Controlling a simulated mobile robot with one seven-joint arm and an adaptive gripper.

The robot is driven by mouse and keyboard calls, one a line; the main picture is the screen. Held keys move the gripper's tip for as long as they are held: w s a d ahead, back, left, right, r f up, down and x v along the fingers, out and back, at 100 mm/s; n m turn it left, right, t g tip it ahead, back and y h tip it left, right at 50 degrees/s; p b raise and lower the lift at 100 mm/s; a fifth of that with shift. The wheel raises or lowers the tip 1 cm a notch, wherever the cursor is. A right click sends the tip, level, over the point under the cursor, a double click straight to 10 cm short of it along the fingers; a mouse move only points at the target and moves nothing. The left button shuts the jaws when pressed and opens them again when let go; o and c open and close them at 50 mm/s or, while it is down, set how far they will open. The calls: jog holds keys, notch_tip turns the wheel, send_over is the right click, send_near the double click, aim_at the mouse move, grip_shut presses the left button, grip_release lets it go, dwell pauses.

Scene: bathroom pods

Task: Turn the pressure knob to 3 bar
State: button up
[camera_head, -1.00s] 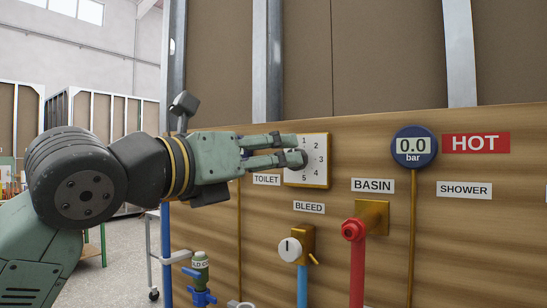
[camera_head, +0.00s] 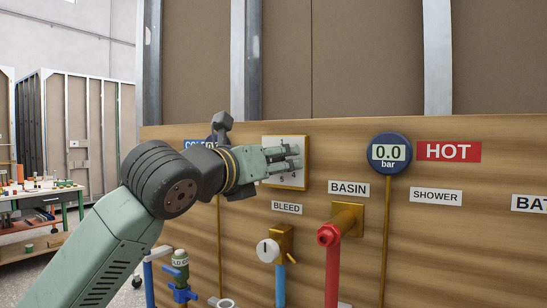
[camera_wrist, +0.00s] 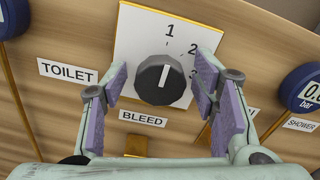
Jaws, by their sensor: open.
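The pressure knob (camera_wrist: 152,84) is black and round, on a white plate (camera_wrist: 143,30) numbered around it. In the wrist view its white pointer line points up, roughly toward the 1. In the head view the plate (camera_head: 271,143) shows on the wooden panel, with the knob hidden behind my fingers. My gripper (camera_head: 296,157) is in front of the plate. In the wrist view my gripper (camera_wrist: 162,75) is open, one finger on each side of the knob, with gaps showing between pads and knob. The round blue gauge (camera_head: 389,153) reads 0.0 bar.
A white bleed knob (camera_head: 267,250) on a brass fitting sits below. A red pipe with a red valve end (camera_head: 329,235) sticks out at the right. A blue-handled valve (camera_head: 183,292) is lower left. A workbench (camera_head: 40,198) stands far left.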

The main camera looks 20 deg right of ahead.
jog(key=shift+c, duration=0.3)
jog(key=c, duration=1.1)
jog(key=shift+f+m+b, duration=0.1)
jog(key=shift+m+b, duration=0.3)
jog(key=shift+b, duration=0.05)
jog(key=m+b, duration=0.2)
jog(key=shift+m, duration=0.4)
jog(key=m+b, duration=0.2)
jog(key=m, duration=0.2)
jog(key=shift+m, duration=0.3)
jog(key=m+b, duration=0.1)
jog(key=m, duration=0.3)
jog(key=shift+m, duration=0.3)
jog(key=m, duration=0.4)
jog(key=shift+m, duration=0.4)
